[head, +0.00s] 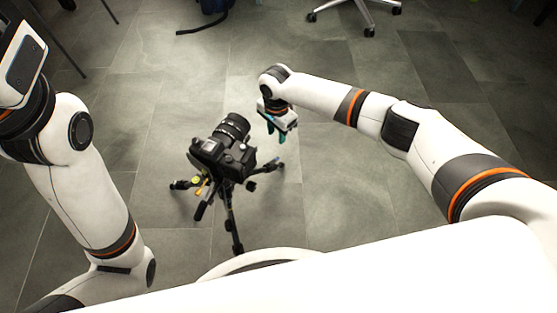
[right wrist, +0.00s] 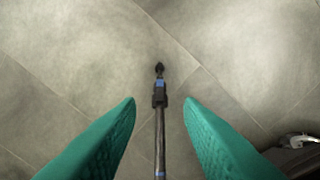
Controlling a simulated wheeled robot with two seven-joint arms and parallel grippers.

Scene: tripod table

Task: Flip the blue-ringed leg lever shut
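A black tripod (head: 228,205) stands on the floor with a black camera (head: 222,150) on top, in the head view. My right gripper (head: 276,132) is to the right of the camera, its teal fingers pointing down. In the right wrist view the two green fingers (right wrist: 160,103) are spread apart, with nothing between their pads touching them. A tripod leg (right wrist: 160,140) runs up the middle of that view, with a blue ring (right wrist: 160,84) near a black lever clamp (right wrist: 160,98). Whether the lever is open is too small to tell. My left gripper is not in view.
The grey tiled floor (head: 330,205) is clear around the tripod. A wheeled chair base (head: 357,12) stands at the top. A dark object with a shiny part (right wrist: 296,142) shows at the right wrist view's lower right.

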